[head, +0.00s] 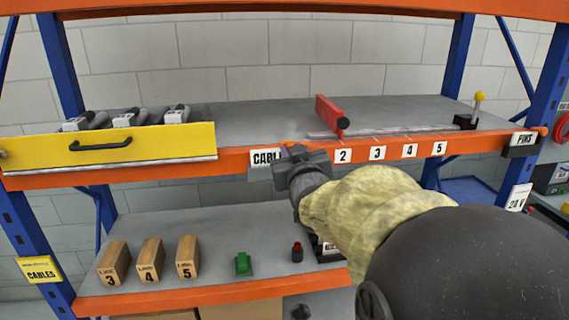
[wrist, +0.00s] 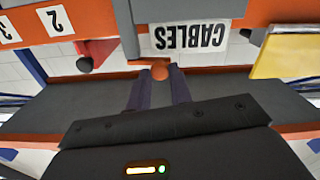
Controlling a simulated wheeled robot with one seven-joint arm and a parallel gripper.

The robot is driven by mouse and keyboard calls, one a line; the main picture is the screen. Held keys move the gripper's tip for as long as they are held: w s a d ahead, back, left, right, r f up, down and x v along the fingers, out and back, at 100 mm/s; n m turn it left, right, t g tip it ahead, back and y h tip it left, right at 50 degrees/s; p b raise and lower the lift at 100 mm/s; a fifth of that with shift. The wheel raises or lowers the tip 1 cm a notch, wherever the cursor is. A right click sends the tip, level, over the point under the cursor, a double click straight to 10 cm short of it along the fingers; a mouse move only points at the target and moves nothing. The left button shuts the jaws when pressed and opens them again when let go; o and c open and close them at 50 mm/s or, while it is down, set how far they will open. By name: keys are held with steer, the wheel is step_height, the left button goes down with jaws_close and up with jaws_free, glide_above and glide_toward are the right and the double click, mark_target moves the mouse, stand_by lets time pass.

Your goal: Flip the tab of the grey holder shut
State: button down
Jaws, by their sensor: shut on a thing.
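My gripper (head: 298,155) is at the front edge of the upper shelf, beside the CABLES label. In the wrist view its two dark fingers (wrist: 160,90) are shut on a small rounded orange piece (wrist: 160,70), which looks like the end of a tab. A grey part, apparently the grey holder (wrist: 185,10), shows just beyond the fingers, next to the CABLES label (wrist: 190,37). In the head view my gripper and arm hide most of the holder, so the tab's angle cannot be told.
A yellow drawer (head: 110,152) with a black handle stands left of my gripper. A red bar (head: 329,112) and a yellow-knobbed lever (head: 479,98) are on the upper shelf. Wooden blocks (head: 150,262), a green piece (head: 243,264) and a red-topped item (head: 297,252) stand on the lower shelf.

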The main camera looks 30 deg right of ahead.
steer(key=shift+f+n+b, duration=0.3)
steer(key=shift+n+b, duration=0.4)
steer(key=shift+b, duration=0.05)
steer(key=c, duration=1.3)
jaws_free()
steer(key=shift+o, duration=0.2)
